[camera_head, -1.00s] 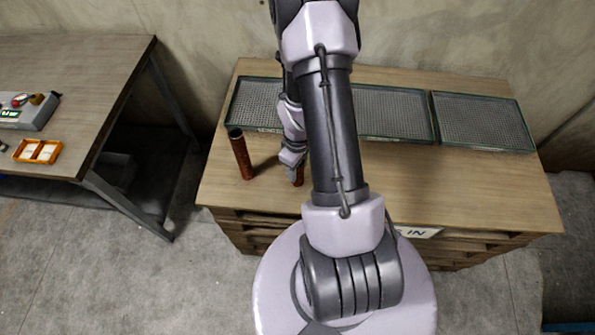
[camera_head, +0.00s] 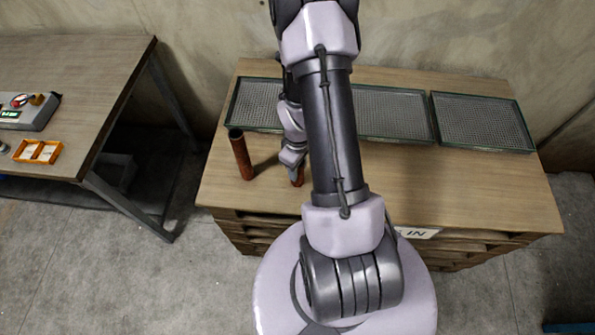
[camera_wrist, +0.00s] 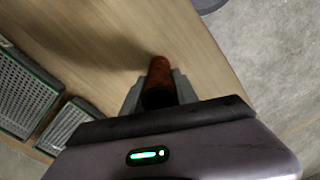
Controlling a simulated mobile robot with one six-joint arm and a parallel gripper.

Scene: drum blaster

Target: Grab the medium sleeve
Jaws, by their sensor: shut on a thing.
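A short reddish-brown sleeve (camera_head: 298,178) is at my gripper (camera_head: 292,172) in the head view, partly hidden by the gripper and arm. In the wrist view the sleeve (camera_wrist: 159,77) lies between the two grey fingers of my gripper (camera_wrist: 158,90), which are shut on it. Its dark open end faces the camera. A taller sleeve (camera_head: 241,156) of the same colour stands upright on the wooden table (camera_head: 440,190), left of my gripper and apart from it.
Wire-mesh trays with green rims, including one at the right (camera_head: 484,122), line the back of the table. A side table (camera_head: 95,85) at the left holds a control box (camera_head: 30,112) and an orange tray (camera_head: 37,152). The table's right front is clear.

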